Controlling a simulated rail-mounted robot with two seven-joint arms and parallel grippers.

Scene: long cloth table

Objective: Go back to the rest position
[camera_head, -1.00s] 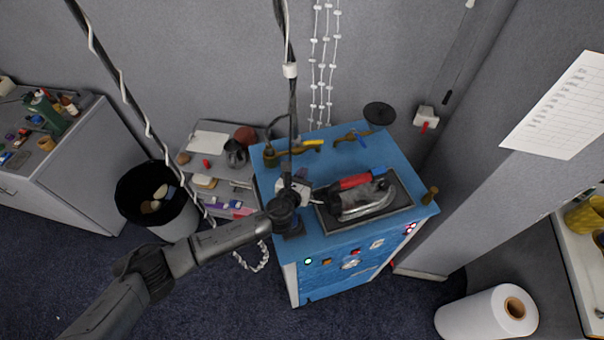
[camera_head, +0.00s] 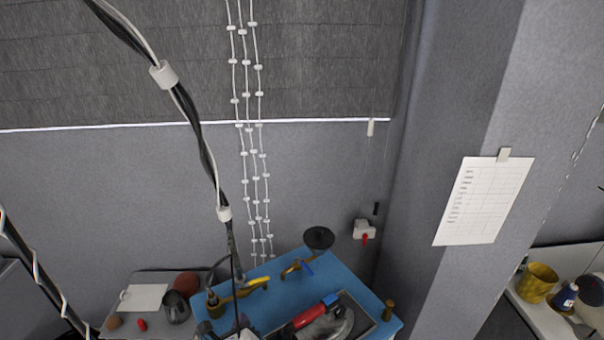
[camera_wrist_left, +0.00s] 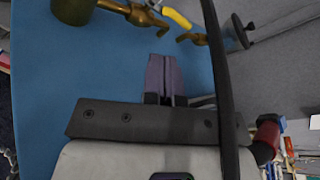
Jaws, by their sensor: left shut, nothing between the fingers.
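My left gripper (camera_wrist_left: 164,75) shows in the left wrist view with its two fingers together and nothing between them. It is over the blue top (camera_wrist_left: 50,60) of a cabinet, near brass fittings and a yellow handle. How high it is above the top I cannot tell. In the head view only a small part of my left wrist shows at the bottom edge, and the fingertips are not clear there. The blue cabinet top (camera_head: 345,278) is at the bottom middle of that view. My right gripper is in neither view.
An iron-like tool with a red handle (camera_head: 308,316) lies on a dark tray. Brass valves (camera_head: 240,290) and a black disc (camera_head: 318,237) are at the back. A dark cable (camera_wrist_left: 222,90) crosses the wrist view. A grey column with a paper sheet (camera_head: 484,200) stands right.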

